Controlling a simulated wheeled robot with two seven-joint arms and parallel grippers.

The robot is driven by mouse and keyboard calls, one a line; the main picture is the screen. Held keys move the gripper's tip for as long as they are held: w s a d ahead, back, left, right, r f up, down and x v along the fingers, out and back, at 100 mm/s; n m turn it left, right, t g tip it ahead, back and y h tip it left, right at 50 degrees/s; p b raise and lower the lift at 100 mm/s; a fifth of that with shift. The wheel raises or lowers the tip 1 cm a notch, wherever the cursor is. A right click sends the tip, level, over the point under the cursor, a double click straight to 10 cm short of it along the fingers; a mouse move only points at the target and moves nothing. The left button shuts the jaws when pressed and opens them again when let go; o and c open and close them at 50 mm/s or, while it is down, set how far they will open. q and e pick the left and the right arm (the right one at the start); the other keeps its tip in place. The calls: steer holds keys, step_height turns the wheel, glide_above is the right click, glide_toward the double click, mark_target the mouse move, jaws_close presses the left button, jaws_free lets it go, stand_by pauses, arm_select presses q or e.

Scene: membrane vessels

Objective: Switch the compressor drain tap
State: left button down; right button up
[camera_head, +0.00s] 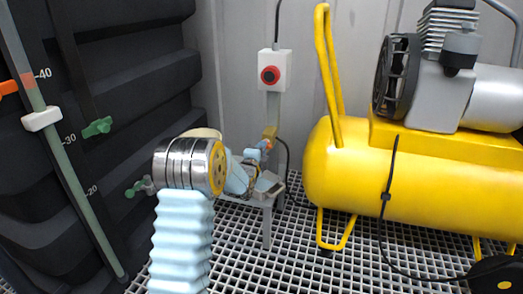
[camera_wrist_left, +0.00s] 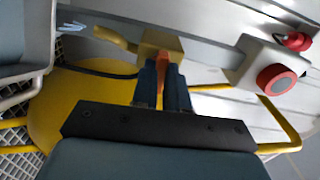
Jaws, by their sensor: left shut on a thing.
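The drain tap (camera_head: 270,131) is a small brass-coloured body on the grey post by the wall, left of the yellow compressor. In the left wrist view the tap body (camera_wrist_left: 160,41) sits just beyond my fingers, with an orange handle (camera_wrist_left: 163,66) below it. My left gripper (camera_head: 263,146) reaches the tap from the lower left. In the left wrist view its dark blue fingers (camera_wrist_left: 163,84) are shut on the orange handle, one on each side. My wrist partly hides the gripper in the head view. My right gripper is not in view.
The yellow compressor (camera_head: 440,175) stands right of the tap, its yellow handle (camera_head: 328,60) rising nearby. A red button box (camera_head: 272,70) is above the tap. A black ribbed vessel (camera_head: 120,70) stands left. A black cable (camera_head: 384,205) hangs over the compressor. Grating floor lies below.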

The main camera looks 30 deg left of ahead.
arm_select(q)
steer(key=shift+m, duration=0.5)
steer(key=c, duration=1.1)
jaws_free()
steer(key=shift+c, duration=0.2)
steer(key=p+v, duration=0.1)
steer(key=v, duration=1.2)
steer(key=shift+s, duration=0.4)
steer(key=shift+f, duration=0.15)
